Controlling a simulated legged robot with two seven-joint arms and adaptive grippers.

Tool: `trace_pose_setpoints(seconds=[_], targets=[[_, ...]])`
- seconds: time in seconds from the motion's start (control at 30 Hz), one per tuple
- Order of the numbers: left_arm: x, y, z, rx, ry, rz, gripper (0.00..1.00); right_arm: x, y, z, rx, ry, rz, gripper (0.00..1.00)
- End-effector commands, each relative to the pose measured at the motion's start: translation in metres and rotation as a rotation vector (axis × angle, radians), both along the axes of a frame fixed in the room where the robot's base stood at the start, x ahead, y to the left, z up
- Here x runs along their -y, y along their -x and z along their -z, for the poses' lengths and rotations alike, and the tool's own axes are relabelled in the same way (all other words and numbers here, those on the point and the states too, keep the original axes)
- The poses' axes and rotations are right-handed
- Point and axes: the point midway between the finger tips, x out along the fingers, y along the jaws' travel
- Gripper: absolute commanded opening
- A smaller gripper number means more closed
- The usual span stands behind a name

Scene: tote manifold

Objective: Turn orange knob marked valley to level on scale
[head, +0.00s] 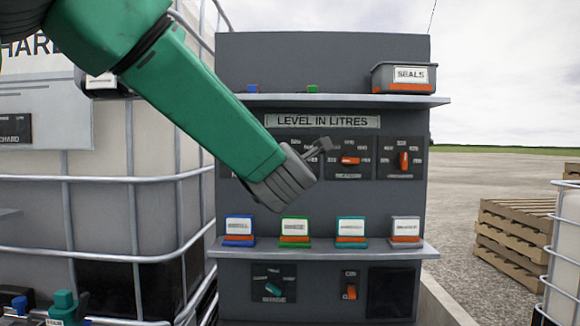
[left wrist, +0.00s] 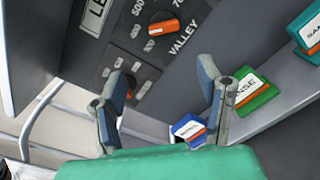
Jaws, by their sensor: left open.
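The orange knob marked VALLEY (left wrist: 163,27) sits on a dark dial plate in the left wrist view, with "500" and a cut-off "70" on its scale. Its bar lies nearly crosswise in that view. My left gripper (left wrist: 165,72) is open and empty, its fingers apart and the knob beyond them, not between them. In the head view my left gripper (head: 320,150) is in front of the left part of the dial row under the sign LEVEL IN LITRES (head: 322,121), and hides the VALLEY knob there. My right gripper is not in view.
Two other orange knobs, one crosswise (head: 350,160) and one upright (head: 404,160), are right of my gripper. A lower shelf (head: 330,250) holds several labelled blocks. A SEALS bin (head: 402,78) stands on the upper shelf. A lower teal knob (head: 273,289) is below.

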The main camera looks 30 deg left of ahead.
Motion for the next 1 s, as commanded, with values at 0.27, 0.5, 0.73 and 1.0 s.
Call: trace_pose_setpoints(seconds=[0.27,0.5,0.73,1.0], targets=[[-0.020,-0.054,-0.002,-0.003,-0.011,0.003,0.60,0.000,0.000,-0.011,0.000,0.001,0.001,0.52],[-0.051,-0.085,0.000,-0.002,-0.003,0.001,0.60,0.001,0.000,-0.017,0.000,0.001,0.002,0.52],[-0.062,-0.095,0.002,-0.001,0.002,0.001,0.60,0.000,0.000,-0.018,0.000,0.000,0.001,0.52],[-0.050,-0.095,-0.002,-0.001,-0.009,0.004,0.46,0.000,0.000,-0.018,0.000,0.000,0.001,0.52]])
